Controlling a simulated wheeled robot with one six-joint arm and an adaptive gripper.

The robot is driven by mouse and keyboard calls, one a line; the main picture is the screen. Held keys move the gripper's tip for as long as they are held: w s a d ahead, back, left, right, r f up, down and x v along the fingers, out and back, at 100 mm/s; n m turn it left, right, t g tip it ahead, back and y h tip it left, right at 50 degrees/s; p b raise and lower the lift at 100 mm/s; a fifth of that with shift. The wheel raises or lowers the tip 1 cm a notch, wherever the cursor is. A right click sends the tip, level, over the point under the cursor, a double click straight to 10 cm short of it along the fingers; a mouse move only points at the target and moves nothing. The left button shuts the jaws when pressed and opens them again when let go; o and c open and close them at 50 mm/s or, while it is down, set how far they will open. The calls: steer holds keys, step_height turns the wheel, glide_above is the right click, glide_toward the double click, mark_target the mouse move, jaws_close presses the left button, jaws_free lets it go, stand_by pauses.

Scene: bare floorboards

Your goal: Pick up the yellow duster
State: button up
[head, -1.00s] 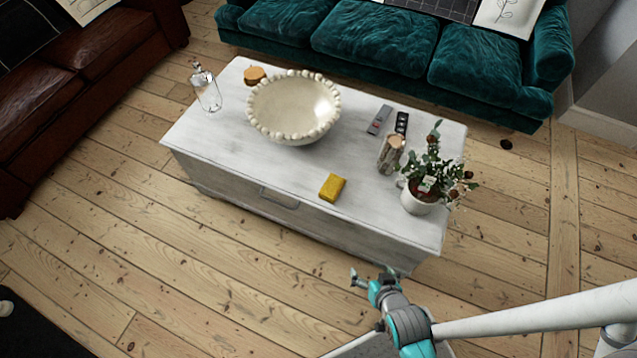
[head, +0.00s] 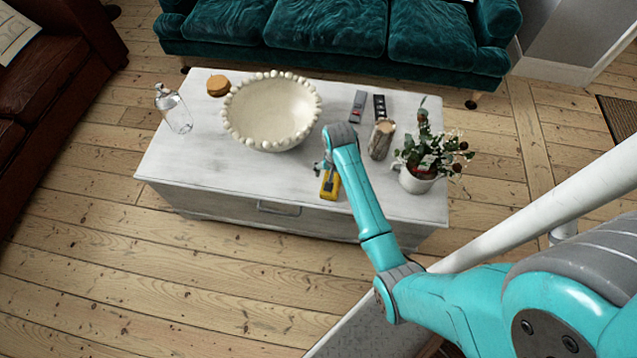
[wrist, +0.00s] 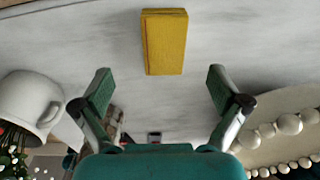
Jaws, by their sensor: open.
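The yellow duster (head: 330,187) is a small flat block lying on the white coffee table (head: 200,160), near its front edge. In the head view my arm partly covers it. My gripper (head: 323,168) is over the table at the duster's far side, partly hidden by my own wrist. In the wrist view the duster (wrist: 165,42) is at top centre. My gripper (wrist: 160,92) is open there, its two fingers spread wide and empty, with the duster beyond the fingertips and between their lines.
A beaded bowl (head: 270,112) stands left of my gripper. A wooden candle holder (head: 381,139) and a potted plant (head: 418,180) stand to the right. Two remotes (head: 358,106) lie behind. A glass bottle (head: 173,108) and an orange-brown lidded thing (head: 218,86) are further left.

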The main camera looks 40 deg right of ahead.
steer(key=shift+g, duration=0.3)
steer(key=f, duration=0.1)
steer(key=w+f, duration=0.1)
steer(key=f, duration=0.2)
steer(key=shift+w+d+f, duration=0.2)
steer(key=shift+w+d, duration=0.1)
steer(key=shift+w, duration=0.05)
steer(key=shift+d+f, duration=0.2)
steer(key=shift+f, duration=2.45)
steer(key=c, duration=1.2)
